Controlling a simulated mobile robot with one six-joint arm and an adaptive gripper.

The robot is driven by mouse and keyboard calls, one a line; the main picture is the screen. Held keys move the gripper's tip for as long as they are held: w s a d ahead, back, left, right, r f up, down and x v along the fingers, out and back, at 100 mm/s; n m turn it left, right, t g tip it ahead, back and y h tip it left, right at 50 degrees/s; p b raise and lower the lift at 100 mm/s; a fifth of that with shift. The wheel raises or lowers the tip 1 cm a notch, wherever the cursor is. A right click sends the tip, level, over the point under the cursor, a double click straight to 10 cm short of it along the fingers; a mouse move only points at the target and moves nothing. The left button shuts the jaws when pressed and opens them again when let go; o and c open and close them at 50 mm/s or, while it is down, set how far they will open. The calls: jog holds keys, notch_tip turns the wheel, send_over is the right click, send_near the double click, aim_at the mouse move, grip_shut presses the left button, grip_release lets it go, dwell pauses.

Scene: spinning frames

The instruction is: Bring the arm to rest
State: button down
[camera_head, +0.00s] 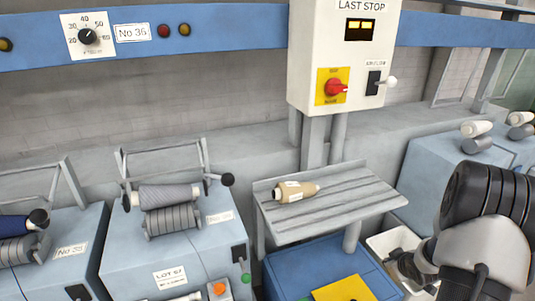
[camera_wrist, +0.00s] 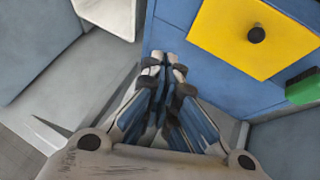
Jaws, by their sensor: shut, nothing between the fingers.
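My gripper (camera_wrist: 163,62) points down in the wrist view with its two fingers together, shut and empty. It hangs over the edge of a blue cabinet (camera_wrist: 190,22), clear of the yellow panel (camera_wrist: 225,30) with its black knob. In the head view my dark and grey arm fills the lower right, beside a white bin (camera_head: 380,243); I cannot make out the fingers clearly there. A tan bobbin (camera_head: 297,192) lies on the grey slatted shelf (camera_head: 340,213), apart from my arm.
A white control box (camera_head: 345,20) with a red switch (camera_head: 335,87) stands above the shelf. Spinning units with grey spools (camera_head: 168,197) stand at left, and another blue unit (camera_head: 430,160) is behind my arm.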

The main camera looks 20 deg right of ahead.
jog(key=w+a+r+h, duration=0.1)
jog(key=a+r, duration=0.3)
jog(key=r, duration=0.3)
jog(key=a+r, duration=0.4)
jog(key=r, duration=0.3)
jog(key=s+a+r+m+g, duration=0.15)
jog(key=s+a+r, duration=0.25)
jog(key=a+r, duration=0.6)
jog(key=s+a+r+y, duration=0.3)
jog(key=s+a+y, duration=0.1)
jog(key=s+a, duration=1.4)
jog(key=shift+a+r+g, duration=0.15)
jog(key=shift+a+g, duration=0.2)
jog(key=shift+a, duration=0.8)
jog(key=shift+m, duration=0.25)
